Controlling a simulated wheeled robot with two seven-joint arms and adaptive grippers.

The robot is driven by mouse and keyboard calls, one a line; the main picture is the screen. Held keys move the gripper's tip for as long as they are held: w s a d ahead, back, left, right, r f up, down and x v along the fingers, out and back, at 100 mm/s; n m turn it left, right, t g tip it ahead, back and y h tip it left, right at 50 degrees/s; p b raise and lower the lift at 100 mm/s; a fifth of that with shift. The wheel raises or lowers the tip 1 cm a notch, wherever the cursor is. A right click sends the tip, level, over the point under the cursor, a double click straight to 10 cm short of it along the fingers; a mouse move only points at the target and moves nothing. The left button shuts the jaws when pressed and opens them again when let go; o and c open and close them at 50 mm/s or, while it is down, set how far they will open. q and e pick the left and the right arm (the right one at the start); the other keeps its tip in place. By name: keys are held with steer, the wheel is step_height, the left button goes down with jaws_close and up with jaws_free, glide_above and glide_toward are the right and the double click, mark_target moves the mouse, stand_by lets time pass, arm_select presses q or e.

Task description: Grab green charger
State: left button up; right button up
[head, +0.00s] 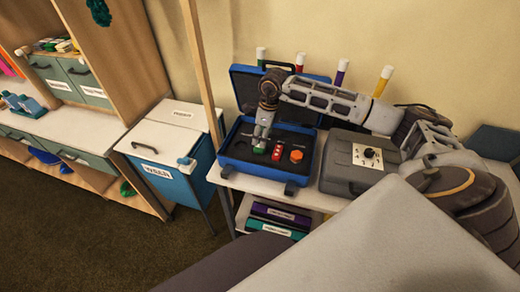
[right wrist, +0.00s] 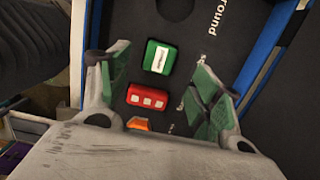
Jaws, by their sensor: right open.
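The green charger (right wrist: 160,57) is a small green block with a white label. It lies in the dark foam of an open blue case (head: 228,160), beside a red block (right wrist: 147,97) with white squares. My right gripper (right wrist: 162,72) is open, with its green-padded fingers to either side of the charger in the right wrist view; whether they touch it cannot be told. In the head view the right gripper (head: 262,142) points down into the left part of the case and mostly hides the charger. My left gripper is not in view.
An orange piece (head: 296,156) sits right of the red block in the case. Several capped coloured tubes (head: 341,72) stand behind. A blue bin (head: 172,180) is at left.

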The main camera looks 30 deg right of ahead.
steer(key=shift+f, duration=0.35)
steer(key=shift+w+a+f+p, duration=0.15)
steer(key=shift+f+p, duration=0.1)
steer(key=shift+f, duration=1.05)
steer(key=shift+w+a+f+p, duration=0.1)
steer(key=shift+f+p, duration=0.15)
steer(key=shift+f, duration=1.05)
steer(key=c, duration=1.1)
steer(key=shift+c, duration=0.2)
steer(key=shift+r, duration=0.2)
step_height(320, 180, up, 10)
steer(key=b, duration=0.1)
steer(key=shift+f, duration=0.15)
